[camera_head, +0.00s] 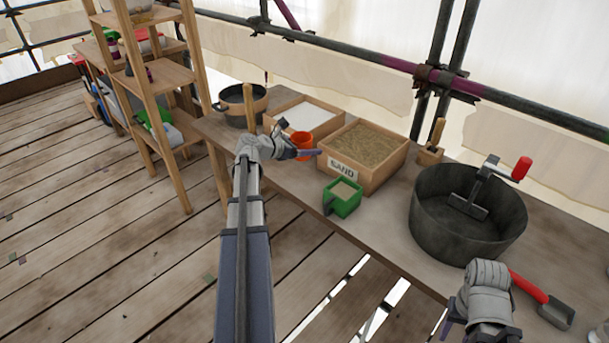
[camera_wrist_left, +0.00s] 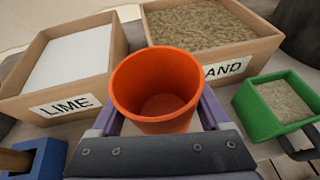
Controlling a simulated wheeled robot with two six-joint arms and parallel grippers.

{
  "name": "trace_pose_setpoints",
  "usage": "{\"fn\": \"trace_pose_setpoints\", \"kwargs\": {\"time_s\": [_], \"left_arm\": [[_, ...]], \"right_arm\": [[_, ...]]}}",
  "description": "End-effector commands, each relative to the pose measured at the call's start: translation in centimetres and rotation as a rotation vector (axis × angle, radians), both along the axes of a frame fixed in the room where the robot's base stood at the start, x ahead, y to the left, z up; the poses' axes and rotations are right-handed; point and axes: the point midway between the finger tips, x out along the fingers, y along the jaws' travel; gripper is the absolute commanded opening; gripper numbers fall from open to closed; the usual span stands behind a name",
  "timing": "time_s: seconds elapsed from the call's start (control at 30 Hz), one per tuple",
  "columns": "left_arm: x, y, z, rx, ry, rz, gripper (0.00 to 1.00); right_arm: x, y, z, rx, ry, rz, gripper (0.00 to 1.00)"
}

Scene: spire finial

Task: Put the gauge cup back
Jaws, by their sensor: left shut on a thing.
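An orange cup (camera_head: 302,142), open at the top and empty inside, is held upright in the jaws of my left gripper (camera_head: 300,153). It also shows large in the left wrist view (camera_wrist_left: 157,85), with a purple finger on each side. The cup is in front of the lime box (camera_head: 303,112) and sand box (camera_head: 364,152); whether its base touches the bench is hidden. A green container (camera_head: 342,197) with sand in it stands in front of the sand box. My right gripper (camera_head: 487,310) is at the lower right, its jaws not clearly seen.
The wooden bench (camera_head: 400,235) also carries a dark pot (camera_head: 243,103), a brush (camera_head: 431,150), a big dark tub (camera_head: 466,240) with a red-handled paddle, and a red-handled scoop (camera_head: 556,312). A wooden shelf (camera_head: 155,85) stands left. In the wrist view, a blue holder (camera_wrist_left: 38,158) sits lower left.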

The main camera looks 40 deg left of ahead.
Motion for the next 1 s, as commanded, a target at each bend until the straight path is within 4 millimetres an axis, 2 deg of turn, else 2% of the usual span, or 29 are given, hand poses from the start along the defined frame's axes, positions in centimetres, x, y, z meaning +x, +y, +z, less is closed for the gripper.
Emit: {"fn": "trace_pose_setpoints", "kwargs": {"time_s": [0.03, 0.3, 0.4, 0.67, 0.9, 1.0], "left_arm": [[0.0, 0.0, -1.0, 0.0, 0.0, 0.0, 0.25], [0.0, 0.0, -5.2, 0.001, 0.0, -0.001, 0.25], [0.0, 0.0, -5.9, 0.001, 0.0, -0.001, 0.25], [0.0, 0.0, -6.2, 0.0, 0.0, -0.002, 0.25], [0.0, 0.0, -9.0, 0.0, 0.0, -0.002, 0.25], [0.0, 0.0, -9.7, 0.0, 0.0, -0.002, 0.25]], "right_arm": [[0.0, 0.0, -1.0, 0.0, 0.0, 0.0, 0.5], [0.0, 0.0, -5.2, 0.0, 0.0, 0.0, 0.5], [0.0, 0.0, -5.9, 0.0, 0.0, 0.0, 0.5], [0.0, 0.0, -6.2, 0.0, 0.0, 0.0, 0.5], [0.0, 0.0, -9.0, 0.0, 0.0, 0.0, 0.5], [0.0, 0.0, -9.7, 0.0, 0.0, 0.0, 0.5]]}}
